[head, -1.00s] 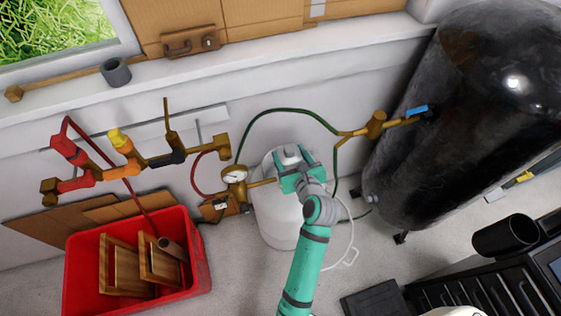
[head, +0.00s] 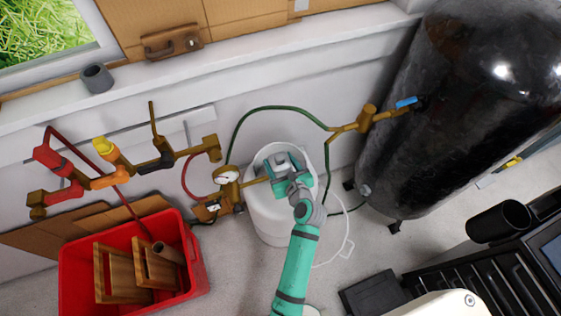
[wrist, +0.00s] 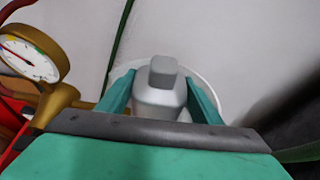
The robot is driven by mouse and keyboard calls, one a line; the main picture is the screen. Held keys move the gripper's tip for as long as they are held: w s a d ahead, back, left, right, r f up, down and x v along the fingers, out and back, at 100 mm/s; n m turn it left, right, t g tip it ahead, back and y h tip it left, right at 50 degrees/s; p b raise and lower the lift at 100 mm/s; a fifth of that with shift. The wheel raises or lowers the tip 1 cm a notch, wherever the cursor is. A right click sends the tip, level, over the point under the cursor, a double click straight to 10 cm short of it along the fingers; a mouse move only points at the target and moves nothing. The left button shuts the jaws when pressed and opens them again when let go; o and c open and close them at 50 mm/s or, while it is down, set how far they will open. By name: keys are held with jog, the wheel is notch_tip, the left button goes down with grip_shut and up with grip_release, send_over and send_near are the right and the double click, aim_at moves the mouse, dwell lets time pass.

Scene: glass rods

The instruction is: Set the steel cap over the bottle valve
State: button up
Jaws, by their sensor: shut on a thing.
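My gripper (head: 287,171) is over the top of the white bottle (head: 270,215). It is shut on the grey steel cap (head: 280,160), which also shows in the wrist view (wrist: 160,98) upright between the two teal fingers. The cap is above or at the bottle's top, inside the outline of the white round collar (wrist: 208,78). The bottle valve is hidden under the cap and gripper. I cannot tell whether the cap touches the bottle.
A brass regulator with a gauge (head: 227,175) stands close to the bottle's left. A green hose (head: 270,108) arches behind. A black tank (head: 440,110) is at the right. A red crate (head: 185,285) with wooden pieces is at the lower left.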

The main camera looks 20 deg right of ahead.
jog(key=shift+w+d+f, duration=0.1)
jog(key=shift+d+f, duration=0.05)
jog(key=shift+d, duration=0.05)
